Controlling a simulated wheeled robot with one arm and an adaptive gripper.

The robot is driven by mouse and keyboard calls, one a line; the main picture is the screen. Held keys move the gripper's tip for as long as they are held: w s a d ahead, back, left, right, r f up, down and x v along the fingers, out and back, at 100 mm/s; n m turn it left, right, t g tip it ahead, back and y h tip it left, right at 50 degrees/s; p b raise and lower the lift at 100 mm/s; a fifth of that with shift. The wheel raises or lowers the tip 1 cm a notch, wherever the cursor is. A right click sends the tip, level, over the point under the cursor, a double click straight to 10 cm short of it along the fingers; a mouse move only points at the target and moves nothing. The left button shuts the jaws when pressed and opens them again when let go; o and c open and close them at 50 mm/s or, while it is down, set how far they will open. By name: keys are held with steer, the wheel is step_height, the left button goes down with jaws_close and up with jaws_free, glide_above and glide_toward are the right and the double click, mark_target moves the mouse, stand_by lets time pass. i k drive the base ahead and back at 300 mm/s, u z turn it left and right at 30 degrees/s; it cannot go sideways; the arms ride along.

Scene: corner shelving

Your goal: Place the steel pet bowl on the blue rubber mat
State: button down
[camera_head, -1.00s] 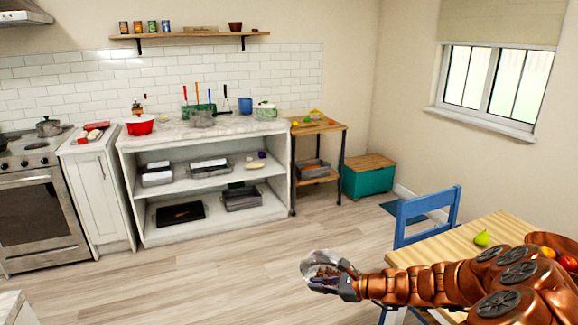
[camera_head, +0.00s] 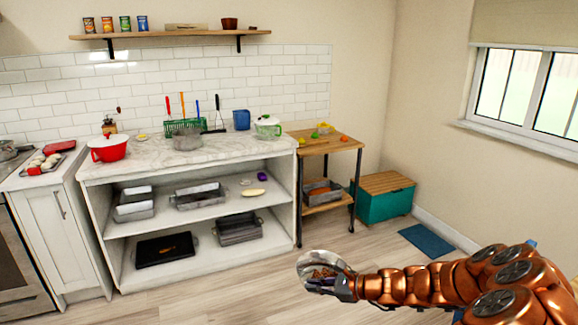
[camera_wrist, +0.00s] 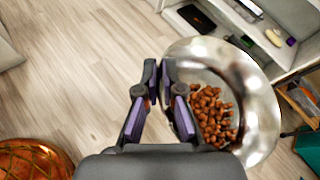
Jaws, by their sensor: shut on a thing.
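The steel pet bowl (camera_wrist: 262,112) is in my gripper (camera_wrist: 158,70), which is shut on its rim. The bowl holds brown kibble and is carried in the air over the wooden floor. In the head view the bowl (camera_head: 308,262) shows at the end of my arm, beside the gripper (camera_head: 335,287), at the lower middle. The blue rubber mat (camera_head: 427,240) lies flat on the floor at the right, by the wall, beyond my arm. The mat is bare, and the bowl is apart from it.
A teal chest with a wooden lid (camera_head: 384,203) stands left of the mat. A wooden side table (camera_head: 327,146) and a white open shelf unit (camera_head: 190,205) with trays stand further left. The floor between the shelves and my arm is clear.

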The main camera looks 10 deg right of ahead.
mark_target(429, 244)
steer(key=i, duration=3)
steer(key=z, duration=1.8)
steer(key=i, duration=2.4)
steer(key=u, duration=1.1)
